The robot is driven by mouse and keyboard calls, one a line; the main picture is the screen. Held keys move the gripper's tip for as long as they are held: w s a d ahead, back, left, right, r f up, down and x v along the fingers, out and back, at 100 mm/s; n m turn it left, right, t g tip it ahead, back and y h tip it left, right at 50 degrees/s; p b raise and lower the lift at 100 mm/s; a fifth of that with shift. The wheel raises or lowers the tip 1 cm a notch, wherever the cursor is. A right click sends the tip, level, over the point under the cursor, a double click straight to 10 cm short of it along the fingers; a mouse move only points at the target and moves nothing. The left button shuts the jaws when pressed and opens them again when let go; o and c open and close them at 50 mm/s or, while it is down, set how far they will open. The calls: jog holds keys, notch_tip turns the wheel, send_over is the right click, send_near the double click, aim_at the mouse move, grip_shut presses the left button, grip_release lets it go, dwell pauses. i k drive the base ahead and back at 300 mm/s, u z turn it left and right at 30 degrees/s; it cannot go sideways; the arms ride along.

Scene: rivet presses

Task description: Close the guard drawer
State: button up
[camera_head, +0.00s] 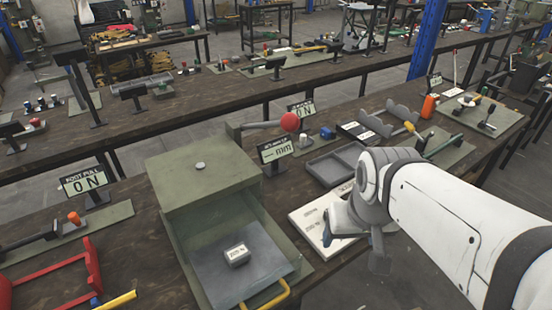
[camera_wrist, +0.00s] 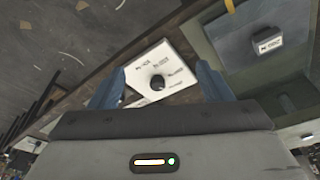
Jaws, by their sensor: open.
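The guard drawer (camera_head: 215,272) is pulled out of the front of a green box-shaped press housing (camera_head: 200,172). A small labelled block (camera_head: 237,255) lies in it. Its yellow handle (camera_head: 266,296) is at the front edge, cut by the picture's bottom. My gripper (camera_head: 355,243) is open and empty, right of the drawer and apart from the handle. In the wrist view the drawer (camera_wrist: 262,78) is at upper right, with a bit of yellow handle (camera_wrist: 230,6) at the top edge. My open fingers (camera_wrist: 160,85) are over a white panel with a black knob.
A white labelled panel (camera_head: 311,222) lies on the bench beside the drawer. A red-ball lever (camera_head: 289,122) and a display sign (camera_head: 277,151) stand behind. A grey tray (camera_head: 333,164) lies further right. A red frame (camera_head: 62,285) is at lower left. Floor shows beyond the bench's front edge.

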aim_at(226, 288)
jog(key=u, duration=1.3)
jog(key=k, duration=1.85)
jog(key=z, duration=0.6)
jog(key=i, duration=1)
jog(key=z, duration=0.05)
